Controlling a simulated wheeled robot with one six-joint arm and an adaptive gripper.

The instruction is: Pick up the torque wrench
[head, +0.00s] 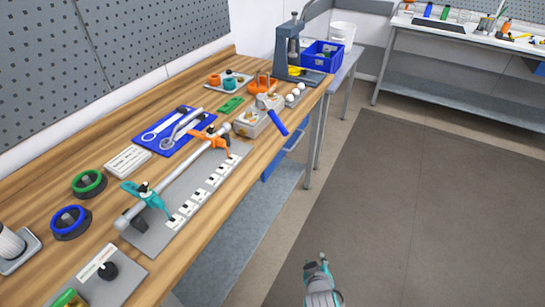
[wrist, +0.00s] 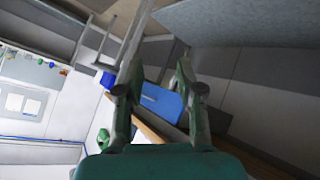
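A blue tool mat (head: 205,122) lies on the wooden bench, with several silver wrench-like tools on it. One of them (head: 184,124) is long, with a round head; I cannot tell for certain which is the torque wrench. A blue-handled tool (head: 277,122) leans on a small light box (head: 250,124) further along the bench. My gripper (head: 318,264) is low over the floor, right of the bench and well apart from all tools. In the wrist view my gripper (wrist: 156,68) has its fingers spread, with nothing held between them.
A blue drawer (wrist: 160,102) hangs under the bench. The floor (head: 400,200) is clear.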

